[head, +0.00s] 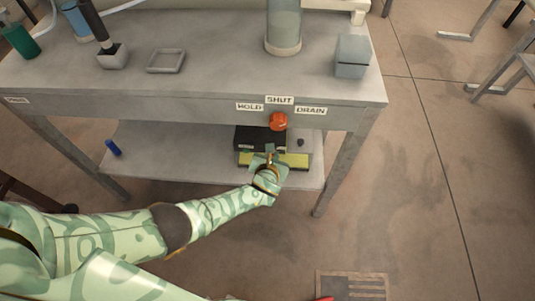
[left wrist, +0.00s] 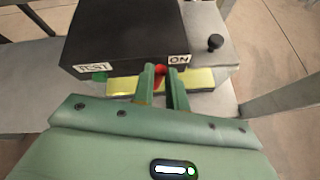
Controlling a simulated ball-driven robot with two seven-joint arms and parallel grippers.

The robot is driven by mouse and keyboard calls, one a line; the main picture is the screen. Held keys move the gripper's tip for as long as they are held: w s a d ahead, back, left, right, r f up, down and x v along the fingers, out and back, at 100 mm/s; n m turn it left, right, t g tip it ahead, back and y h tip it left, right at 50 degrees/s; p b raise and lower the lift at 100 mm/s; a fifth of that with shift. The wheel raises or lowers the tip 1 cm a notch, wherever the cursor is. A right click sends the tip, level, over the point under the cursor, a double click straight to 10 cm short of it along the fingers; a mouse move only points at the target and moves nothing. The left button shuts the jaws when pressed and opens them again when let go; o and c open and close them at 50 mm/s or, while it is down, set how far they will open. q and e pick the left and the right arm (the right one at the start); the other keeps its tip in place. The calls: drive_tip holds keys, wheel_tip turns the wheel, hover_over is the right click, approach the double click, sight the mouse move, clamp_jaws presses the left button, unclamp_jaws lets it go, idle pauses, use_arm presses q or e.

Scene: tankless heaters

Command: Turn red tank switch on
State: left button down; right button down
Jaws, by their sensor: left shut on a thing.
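A black box (left wrist: 130,30) on the lower shelf carries a TEST label and an ON label. It also shows in the head view (head: 258,137). A red switch (left wrist: 159,70) sticks out of its front just left of the ON label, mostly hidden by my fingers. My left gripper (left wrist: 164,74) is shut on this red switch, one finger on each side of it. In the head view my left gripper (head: 268,152) is in front of the box, below the table edge. A green part (left wrist: 99,76) sits under the TEST label.
An orange-red knob (head: 278,121) hangs above the box, among HOLD, SHUT and DRAIN labels on the tabletop edge. A yellow strip (left wrist: 203,78) lies along the box's base. A black knob (left wrist: 215,42) stands right of the box. The tabletop (head: 210,85) overhangs the shelf.

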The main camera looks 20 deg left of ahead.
use_arm(q)
drive_tip(key=shift+w+d+f+m+g+y, duration=0.15)
drive_tip(key=shift+d+m+g+y, duration=0.15)
drive_tip(key=shift+d+m+y, duration=0.35)
drive_tip(key=shift+a+m+y, duration=0.1)
drive_tip(key=shift+m+y, duration=0.15)
drive_tip(key=c, duration=1.4)
unclamp_jaws()
